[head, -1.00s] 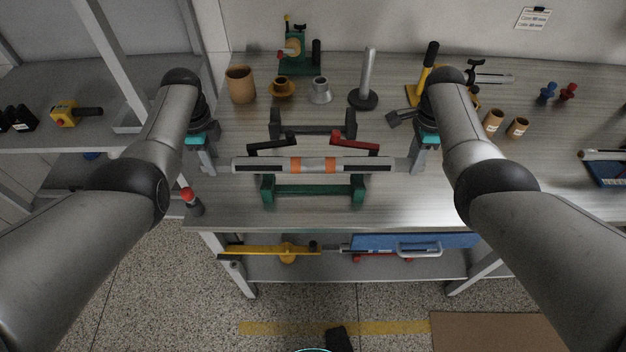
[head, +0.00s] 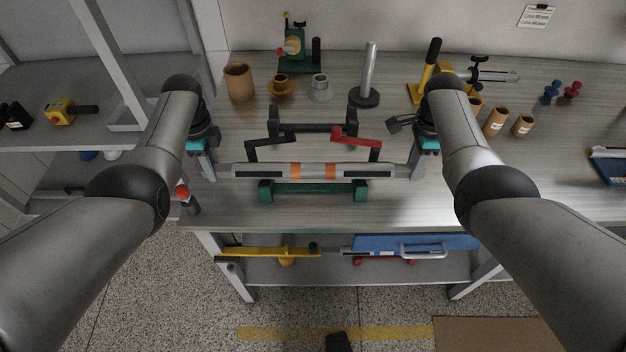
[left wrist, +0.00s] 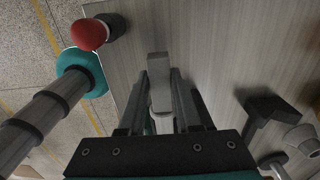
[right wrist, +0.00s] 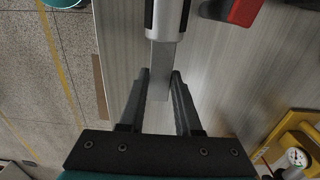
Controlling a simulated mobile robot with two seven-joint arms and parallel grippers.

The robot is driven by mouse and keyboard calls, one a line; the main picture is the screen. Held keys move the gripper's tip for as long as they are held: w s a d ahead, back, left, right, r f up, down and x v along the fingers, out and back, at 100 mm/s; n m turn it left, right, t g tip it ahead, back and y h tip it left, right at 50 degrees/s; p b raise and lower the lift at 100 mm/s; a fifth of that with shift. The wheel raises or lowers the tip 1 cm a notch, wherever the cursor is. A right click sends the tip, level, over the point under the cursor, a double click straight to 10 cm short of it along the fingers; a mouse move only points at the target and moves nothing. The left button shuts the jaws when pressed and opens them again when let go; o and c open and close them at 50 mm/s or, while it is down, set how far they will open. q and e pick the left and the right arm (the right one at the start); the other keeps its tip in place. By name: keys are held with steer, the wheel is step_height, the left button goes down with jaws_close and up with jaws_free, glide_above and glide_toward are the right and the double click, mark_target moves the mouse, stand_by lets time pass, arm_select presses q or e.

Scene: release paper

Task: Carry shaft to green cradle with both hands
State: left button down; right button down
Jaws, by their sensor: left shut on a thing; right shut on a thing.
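The shaft (head: 277,171), silver with black sections and orange bands, lies level across the green cradle (head: 313,190) in the head view. It hides the cradle's upper parts, so I cannot tell whether it touches them. My left gripper (head: 209,172) is shut on the shaft's left end tab, which shows between the fingers in the left wrist view (left wrist: 159,85). My right gripper (head: 416,172) is shut on the right end tab, also seen in the right wrist view (right wrist: 160,72).
A dark cradle (head: 318,128) stands behind. A black bracket (head: 268,145) and a red bracket (head: 355,137) rise just behind the shaft. A red-capped object (head: 187,198) stands near my left gripper. Cups and a metal post (head: 370,75) stand further back.

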arm_select(q)
steer(key=shift+w+f+b, duration=0.1)
steer(key=shift+f+b, duration=0.45)
steer(key=shift+f, duration=0.05)
arm_select(e)
steer(key=shift+w+f, duration=0.1)
steer(key=shift+f, duration=0.45)
arm_select(q)
steer(key=c, duration=0.6)
jaws_free()
arm_select(e)
steer(key=c, duration=0.6)
jaws_free()
arm_select(q)
step_height(320, 180, up, 12)
arm_select(e)
step_height(320, 180, up, 12)
arm_select(q)
steer(key=shift+s+f, duration=0.1)
steer(key=shift+s, duration=0.1)
arm_select(e)
steer(key=shift+s+f, duration=0.15)
steer(key=shift+s, duration=0.05)
